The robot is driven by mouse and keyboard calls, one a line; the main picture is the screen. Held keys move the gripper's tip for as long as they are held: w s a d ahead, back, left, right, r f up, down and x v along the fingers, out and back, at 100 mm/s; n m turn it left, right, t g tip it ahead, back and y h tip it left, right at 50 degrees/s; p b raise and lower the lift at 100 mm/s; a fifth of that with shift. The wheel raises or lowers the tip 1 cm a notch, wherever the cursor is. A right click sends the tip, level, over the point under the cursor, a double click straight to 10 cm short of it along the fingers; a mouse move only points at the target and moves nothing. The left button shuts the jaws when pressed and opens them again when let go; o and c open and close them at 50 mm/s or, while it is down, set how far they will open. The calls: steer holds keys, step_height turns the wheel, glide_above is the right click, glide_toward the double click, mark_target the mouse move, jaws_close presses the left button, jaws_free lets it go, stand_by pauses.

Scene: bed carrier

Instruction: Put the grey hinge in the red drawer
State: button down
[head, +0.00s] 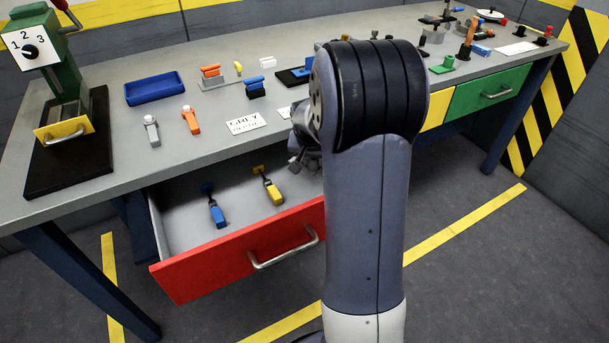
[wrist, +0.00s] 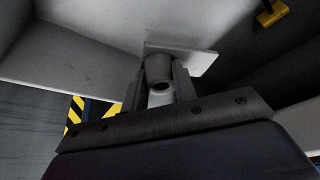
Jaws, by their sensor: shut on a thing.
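The red drawer (head: 240,256) stands pulled open below the table in the head view, with its pale interior showing. My gripper (wrist: 160,80) is shut on the grey hinge (wrist: 192,58), a grey barrel with a flat plate, in the wrist view. In the head view my gripper (head: 303,157) is mostly hidden by my arm, near the drawer's back right part and the table's front edge. Pale drawer-like walls surround the hinge in the wrist view. I cannot tell its height above the drawer floor.
A blue-handled piece (head: 216,212) and a yellow-handled piece (head: 270,188) lie in the drawer. A card reading "GREY" (head: 246,123), an orange-handled piece (head: 191,121), a grey piece (head: 152,130) and a blue tray (head: 155,89) are on the table.

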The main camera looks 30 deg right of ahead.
mark_target(313, 170)
steer(key=shift+f+b, duration=0.35)
steer(key=shift+f, duration=2.25)
steer(key=shift+f, duration=0.1)
steer(key=c, duration=1.1)
jaws_free()
steer(key=shift+c, duration=0.2)
steer(key=p+v, duration=0.1)
steer(key=v, duration=1.1)
steer(key=shift+p, duration=0.35)
